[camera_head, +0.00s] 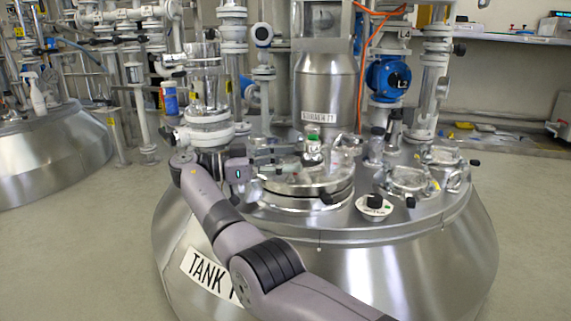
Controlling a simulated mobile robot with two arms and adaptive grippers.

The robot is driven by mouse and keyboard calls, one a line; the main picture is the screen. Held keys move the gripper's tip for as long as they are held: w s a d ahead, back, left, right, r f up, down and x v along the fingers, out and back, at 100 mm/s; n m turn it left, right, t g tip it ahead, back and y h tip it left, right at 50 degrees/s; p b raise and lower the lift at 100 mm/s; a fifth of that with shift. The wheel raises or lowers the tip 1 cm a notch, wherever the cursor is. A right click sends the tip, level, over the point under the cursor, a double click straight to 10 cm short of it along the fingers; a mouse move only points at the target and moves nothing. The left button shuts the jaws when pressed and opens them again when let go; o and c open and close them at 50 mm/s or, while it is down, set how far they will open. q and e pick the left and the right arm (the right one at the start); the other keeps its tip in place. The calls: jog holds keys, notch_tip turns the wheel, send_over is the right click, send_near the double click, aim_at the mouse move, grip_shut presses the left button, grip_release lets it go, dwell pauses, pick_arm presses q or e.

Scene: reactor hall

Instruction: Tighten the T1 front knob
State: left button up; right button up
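The steel tank (330,270) with a partly covered "TANK" label stands in front of me. Its round lid (300,192) has dark knobs around the rim; one black knob (329,198) is at the front. I cannot tell for sure which knob is the T1 front knob. My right arm reaches in from the bottom, across the tank's left side. My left gripper is out of view.
A black knob on a white labelled disc (374,207) sits right of the lid. A glass-topped column (205,100), a steel vessel (328,90) and a blue unit marked L2 (388,78) rise behind. Another tank (50,150) stands left. Floor is clear at left.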

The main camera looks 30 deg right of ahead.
aim_at(285, 159)
jog(key=shift+o, duration=1)
jog(key=shift+f, duration=0.2)
jog(key=shift+a, duration=0.1)
notch_tip(285, 159, up, 10)
jog(key=shift+w, duration=0.1)
